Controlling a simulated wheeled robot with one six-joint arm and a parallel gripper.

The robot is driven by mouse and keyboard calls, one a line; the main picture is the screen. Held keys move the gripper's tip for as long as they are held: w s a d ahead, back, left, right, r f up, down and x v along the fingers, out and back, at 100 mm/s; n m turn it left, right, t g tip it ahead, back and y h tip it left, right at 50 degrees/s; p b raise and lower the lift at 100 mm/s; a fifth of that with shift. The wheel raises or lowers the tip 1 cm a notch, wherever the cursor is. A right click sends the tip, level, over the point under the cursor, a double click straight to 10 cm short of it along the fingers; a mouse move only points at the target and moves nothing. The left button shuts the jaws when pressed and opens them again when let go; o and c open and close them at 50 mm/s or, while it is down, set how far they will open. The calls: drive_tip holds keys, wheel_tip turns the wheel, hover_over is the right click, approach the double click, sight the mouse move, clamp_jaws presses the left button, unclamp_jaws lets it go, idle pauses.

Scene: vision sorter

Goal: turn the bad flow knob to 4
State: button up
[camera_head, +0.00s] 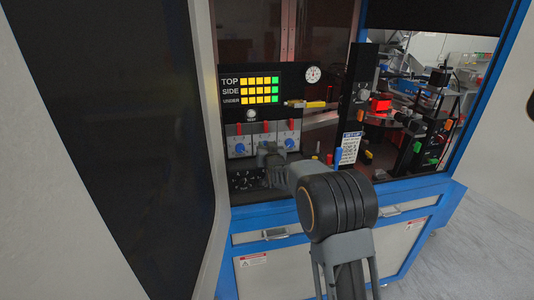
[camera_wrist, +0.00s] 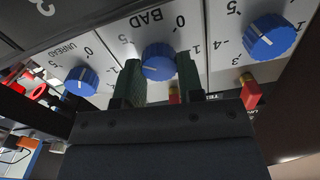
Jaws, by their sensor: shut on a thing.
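The bad flow knob (camera_wrist: 158,62) is blue with a white pointer line, under the upside-down label BAD in the wrist view. My gripper (camera_wrist: 158,80) has one dark green finger on each side of this knob and is shut on it. The knob's scale is partly hidden by the fingers, and I cannot tell the number it points to. In the head view my gripper (camera_head: 268,155) is at the panel (camera_head: 262,138), in front of the middle knob, which it hides.
Blue knobs stand on either side, the UNREAD knob (camera_wrist: 82,80) and another knob (camera_wrist: 266,37), close to my fingers. Red-tipped switches (camera_wrist: 250,92) are near my gripper. A dark post with a white sign (camera_head: 350,148) stands to the right in the head view.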

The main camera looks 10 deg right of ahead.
drive_tip(key=n+b, duration=0.1)
drive_tip(key=b, duration=0.1)
drive_tip(key=shift+f+n+b, duration=0.35)
drive_tip(key=shift+f+n, duration=0.05)
drive_tip(key=n+b, duration=0.3)
drive_tip(key=b, duration=0.1)
drive_tip(key=shift+r, duration=0.1)
drive_tip(key=shift+a+r+n+b, duration=0.1)
drive_tip(key=shift+r+n+b, duration=0.1)
drive_tip(key=shift+n+b, duration=1.7)
drive_tip(key=shift+r+n, duration=0.1)
drive_tip(key=shift+n, duration=0.2)
drive_tip(key=o, duration=0.9)
drive_tip(key=shift+s, duration=0.1)
drive_tip(key=s+b, duration=0.2)
drive_tip(key=s, duration=1.1)
drive_tip(key=shift+s, duration=0.3)
